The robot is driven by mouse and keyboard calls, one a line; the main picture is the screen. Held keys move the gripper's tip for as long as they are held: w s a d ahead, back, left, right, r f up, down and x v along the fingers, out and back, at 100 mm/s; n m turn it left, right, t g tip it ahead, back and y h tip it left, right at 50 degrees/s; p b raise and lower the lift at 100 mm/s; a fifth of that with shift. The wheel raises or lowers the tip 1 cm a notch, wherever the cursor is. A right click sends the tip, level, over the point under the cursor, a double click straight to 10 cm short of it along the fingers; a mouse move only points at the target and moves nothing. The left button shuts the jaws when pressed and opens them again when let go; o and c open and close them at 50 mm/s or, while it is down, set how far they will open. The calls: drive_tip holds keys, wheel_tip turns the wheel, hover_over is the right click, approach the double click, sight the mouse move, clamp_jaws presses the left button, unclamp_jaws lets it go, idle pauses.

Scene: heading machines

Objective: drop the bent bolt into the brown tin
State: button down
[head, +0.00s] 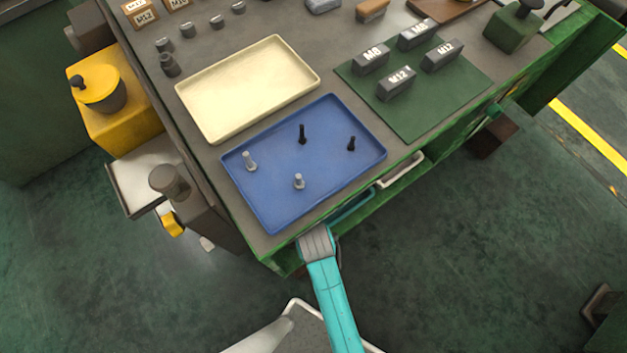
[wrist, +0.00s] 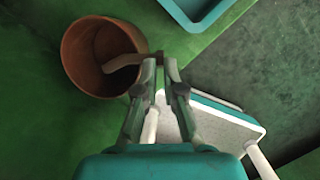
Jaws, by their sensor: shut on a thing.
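The brown tin (wrist: 72,52) stands open on a green surface in the upper left of the wrist view. My gripper (wrist: 160,64) is just right of the tin's rim, its fingers closed on the bent bolt (wrist: 122,62). The brownish bolt sticks out to the left from the fingertips, and its bent end reaches over the tin's mouth. I cannot tell how high it is above the rim. In the head view my gripper and the tin are hidden below the bench edge.
On the bench, a blue tray (head: 270,215) holds several upright bolts, beside an empty cream tray (head: 245,85) and a green mat (head: 440,105) with labelled blocks. A teal tray (wrist: 205,12) lies right of the tin. A yellow machine (head: 100,110) stands left.

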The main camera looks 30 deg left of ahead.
drive_tip(key=shift+f, duration=0.15)
drive_tip(key=c, duration=1.3)
unclamp_jaws()
drive_tip(key=s+d+r, duration=0.2)
drive_tip(key=s+d, duration=0.5)
drive_tip(key=s, duration=0.3)
drive_tip(key=shift+s, duration=0.15)
